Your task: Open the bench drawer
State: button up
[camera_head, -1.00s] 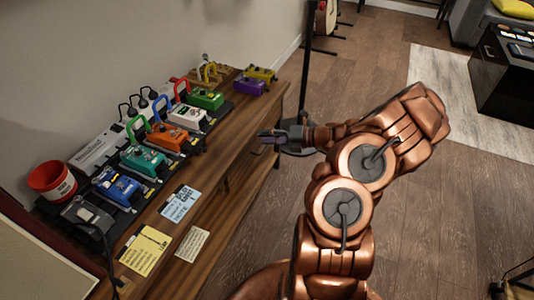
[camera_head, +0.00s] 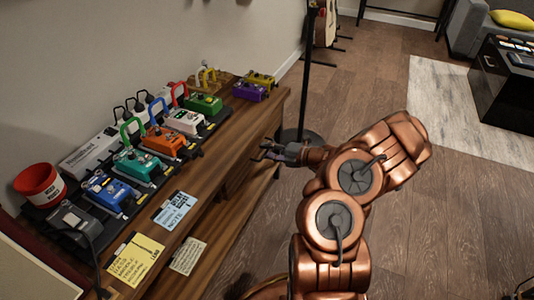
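The wooden bench (camera_head: 222,160) stands along the wall on the left. Its drawer front (camera_head: 236,178) shows as a narrow strip below the top's front edge, seen from steeply above. I cannot tell whether the drawer stands out at all. My gripper (camera_head: 263,151) is at the bench's front edge, near the far part of the drawer front. Its fingers look apart with nothing visible between them. Whether it touches the drawer or a handle cannot be told; any handle is hidden or too small to see.
A pedalboard with several coloured pedals (camera_head: 138,163), a red cup (camera_head: 39,184) and paper cards (camera_head: 174,211) lie on the bench top. A black stand base (camera_head: 299,136) is just beyond my gripper. The floor (camera_head: 420,230) to the right is clear.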

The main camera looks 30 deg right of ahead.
jog(key=shift+w+a, duration=0.2)
jog(key=shift+w, duration=0.1)
grip_shut()
dwell(0.6)
